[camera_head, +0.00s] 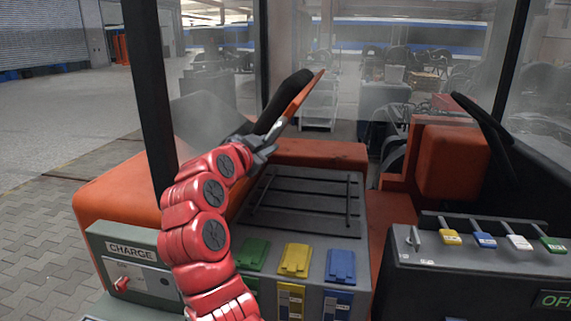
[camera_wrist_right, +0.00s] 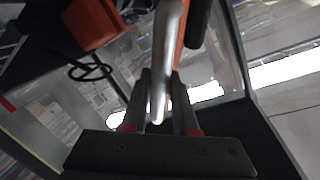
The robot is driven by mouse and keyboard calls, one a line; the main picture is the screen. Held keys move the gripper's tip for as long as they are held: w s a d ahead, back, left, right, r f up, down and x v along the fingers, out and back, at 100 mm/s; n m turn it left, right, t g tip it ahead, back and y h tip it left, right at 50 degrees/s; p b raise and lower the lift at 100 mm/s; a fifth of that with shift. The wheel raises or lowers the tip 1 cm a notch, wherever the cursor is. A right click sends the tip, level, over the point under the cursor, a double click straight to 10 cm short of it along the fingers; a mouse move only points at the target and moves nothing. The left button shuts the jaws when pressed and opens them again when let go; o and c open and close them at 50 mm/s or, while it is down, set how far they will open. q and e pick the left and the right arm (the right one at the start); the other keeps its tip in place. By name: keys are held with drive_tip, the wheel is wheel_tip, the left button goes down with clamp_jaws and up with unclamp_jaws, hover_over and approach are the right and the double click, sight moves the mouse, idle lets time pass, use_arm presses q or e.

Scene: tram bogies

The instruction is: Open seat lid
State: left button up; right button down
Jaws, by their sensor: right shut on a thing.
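The seat lid (camera_head: 300,99) has a black cushion and an orange edge. My right gripper (camera_head: 264,143), at the end of the red arm, is shut on the grey handle (camera_head: 275,129) of the lid. In the right wrist view the pale metal handle (camera_wrist_right: 166,55) runs between the fingers of my right gripper (camera_wrist_right: 161,105), with the orange lid edge (camera_wrist_right: 193,25) behind it. My left gripper is not in view.
A grey box marked CHARGE (camera_head: 130,258) stands at lower left. Green, yellow and blue switches (camera_head: 295,260) sit in front of the seat base. A dark console (camera_head: 480,275) with coloured levers is at right. A black post (camera_head: 150,95) rises left of the lid.

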drive_tip(key=shift+n, duration=0.5)
drive_tip(key=shift+w+a+r, duration=0.2)
drive_tip(key=shift+a+r, duration=0.15)
drive_tip(key=shift+a, duration=0.3)
drive_tip(key=shift+w+a+r, duration=0.15)
drive_tip(key=shift+a+r, duration=0.15)
drive_tip(key=shift+a, duration=0.3)
drive_tip(key=shift+w+a+r, duration=0.2)
drive_tip(key=shift+a+r, duration=0.15)
drive_tip(key=shift+a, duration=0.3)
drive_tip(key=c, duration=0.7)
unclamp_jaws()
drive_tip(key=shift+w, duration=0.1)
drive_tip(key=b+v, duration=0.3)
drive_tip(key=v, duration=1.4)
drive_tip(key=shift+a+f, duration=0.1)
drive_tip(key=shift+a, duration=0.15)
drive_tip(key=shift+f, duration=0.1)
